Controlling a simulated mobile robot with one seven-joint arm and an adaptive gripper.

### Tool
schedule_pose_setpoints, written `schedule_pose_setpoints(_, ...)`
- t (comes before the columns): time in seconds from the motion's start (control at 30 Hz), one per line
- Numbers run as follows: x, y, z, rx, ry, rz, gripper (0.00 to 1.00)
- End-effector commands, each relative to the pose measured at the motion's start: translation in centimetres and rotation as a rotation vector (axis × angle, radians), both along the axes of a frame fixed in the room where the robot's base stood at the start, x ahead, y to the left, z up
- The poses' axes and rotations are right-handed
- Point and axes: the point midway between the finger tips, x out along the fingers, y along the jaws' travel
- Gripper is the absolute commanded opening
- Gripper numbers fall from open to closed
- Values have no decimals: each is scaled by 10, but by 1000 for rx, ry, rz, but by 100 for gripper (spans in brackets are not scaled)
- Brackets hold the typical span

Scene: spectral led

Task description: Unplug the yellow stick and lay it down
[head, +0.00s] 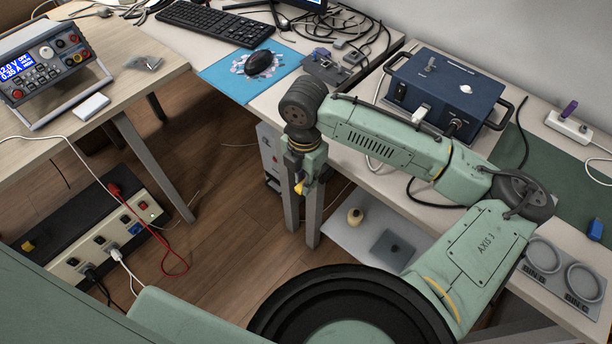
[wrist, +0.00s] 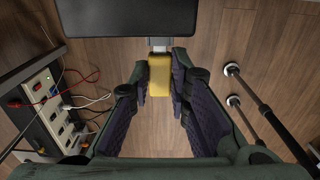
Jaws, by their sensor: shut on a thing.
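The yellow stick (wrist: 159,76) is between the fingertips of my gripper (wrist: 159,78) in the wrist view. Its silver plug (wrist: 158,44) points to the top of the picture, toward a dark block (wrist: 130,18). I cannot tell whether the plug touches that block. In the head view my gripper (head: 301,187) points down over the floor, beside the table legs, with the yellow stick (head: 299,188) small at its tip. The fingers partly hide the stick there.
A cream socket strip (head: 105,243) with several cables lies at the left. Table legs (head: 312,215) stand close to my gripper. A grey computer (head: 268,150) is behind. The right table carries a blue box (head: 450,90), a white hub (head: 569,127) with a purple stick (head: 570,109), and round-ringed bins (head: 566,275).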

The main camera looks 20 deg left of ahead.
Motion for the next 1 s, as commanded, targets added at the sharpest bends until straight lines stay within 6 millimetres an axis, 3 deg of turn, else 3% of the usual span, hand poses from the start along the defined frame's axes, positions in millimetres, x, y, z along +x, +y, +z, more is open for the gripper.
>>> schedule_pose_setpoints(1.0,-24,9,0,0,1,2,0)
